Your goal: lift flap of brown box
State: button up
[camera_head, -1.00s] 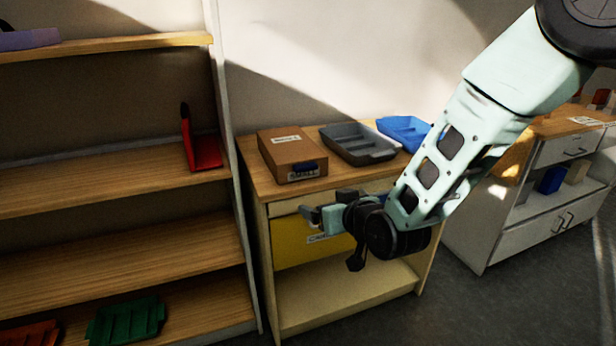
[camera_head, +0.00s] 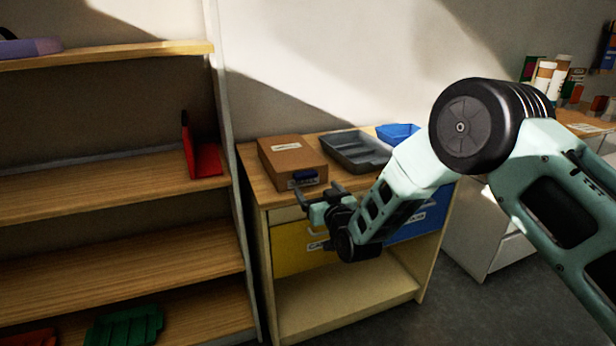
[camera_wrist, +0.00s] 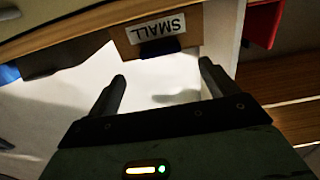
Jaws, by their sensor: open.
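The brown box (camera_head: 285,155) sits closed on top of the wooden cabinet, with a white label on its lid. Its front has a dark blue tab (camera_head: 305,174) and another label. In the wrist view the box front (camera_wrist: 195,28) appears upside down at the top, with its label reading SMALL and the dark tab (camera_wrist: 158,48) at its edge. My gripper (camera_head: 318,192) is open and empty in front of and a little below the box front, apart from it. In the wrist view the fingertips (camera_wrist: 162,72) point toward the tab with a gap between them.
A grey tray (camera_head: 355,152) and a blue tray (camera_head: 397,133) stand right of the box. Yellow (camera_head: 293,247) and blue (camera_head: 415,218) drawer fronts lie below the cabinet top. A wooden shelf (camera_head: 110,185) with a red bin (camera_head: 203,158) stands close on the left.

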aim_at(307, 176)
jog(key=x, duration=0.7)
jog(key=shift+w+a+p, duration=0.2)
jog(key=shift+w+p, duration=0.15)
jog(key=c, duration=1.4)
jog(key=shift+r, duration=0.15)
